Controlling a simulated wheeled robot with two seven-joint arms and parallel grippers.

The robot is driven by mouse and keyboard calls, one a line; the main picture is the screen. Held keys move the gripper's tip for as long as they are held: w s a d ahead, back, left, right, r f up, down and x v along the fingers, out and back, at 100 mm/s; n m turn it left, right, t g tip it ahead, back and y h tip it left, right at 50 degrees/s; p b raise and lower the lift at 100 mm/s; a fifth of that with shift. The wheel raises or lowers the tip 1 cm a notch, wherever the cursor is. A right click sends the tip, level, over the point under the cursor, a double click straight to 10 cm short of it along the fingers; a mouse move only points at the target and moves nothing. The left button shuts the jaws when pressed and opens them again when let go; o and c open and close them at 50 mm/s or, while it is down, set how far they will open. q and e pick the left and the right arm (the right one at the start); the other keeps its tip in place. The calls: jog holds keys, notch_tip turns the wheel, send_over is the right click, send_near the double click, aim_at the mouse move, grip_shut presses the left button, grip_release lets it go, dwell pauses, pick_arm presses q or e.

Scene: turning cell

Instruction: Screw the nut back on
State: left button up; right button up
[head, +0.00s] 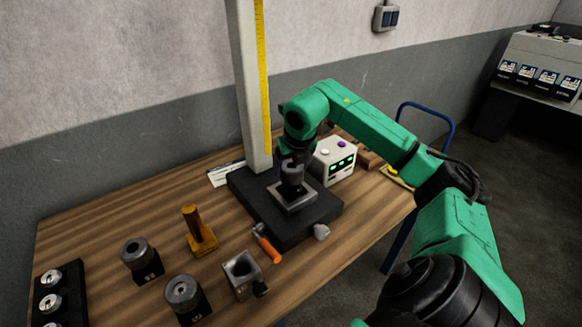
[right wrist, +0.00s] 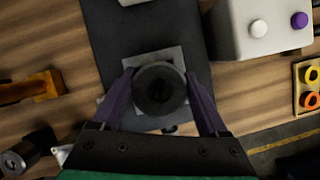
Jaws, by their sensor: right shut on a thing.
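My right gripper (head: 292,180) points straight down over the black stand base (head: 262,205). It is shut on a dark round piece with a dark centre, which I take to be the nut (right wrist: 160,88). In the right wrist view, the purple-grey fingers of my right gripper (right wrist: 162,100) hold it from left and right. A square grey metal plate (head: 300,205) lies directly below it; the plate also shows in the right wrist view (right wrist: 145,62). I cannot tell whether the nut sits on a thread, since the gripper hides its underside. My left gripper is out of view.
A pale column (head: 250,90) with a yellow scale rises behind the gripper. A white box (head: 335,160) with buttons stands close right. An orange-handled tool (head: 267,246), a brass-coloured piece (head: 198,235), a grey block (head: 242,272) and round metal pieces (head: 138,255) stand in front and left.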

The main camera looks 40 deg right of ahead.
jog(key=shift+f+b, duration=0.4)
jog(key=shift+f, duration=0.15)
dwell(0.5)
jog(key=o, duration=1.6)
jog(key=shift+c, duration=0.2)
jog(key=shift+r, duration=0.1)
jog(key=shift+s+r, duration=0.15)
jog(key=shift+r, duration=0.15)
jog(key=v, duration=1.3)
jog(key=shift+a+r+p, duration=0.15)
jog(key=shift+r+p, duration=0.15)
jog(key=shift+p, duration=0.05)
jog(key=shift+s, duration=0.1)
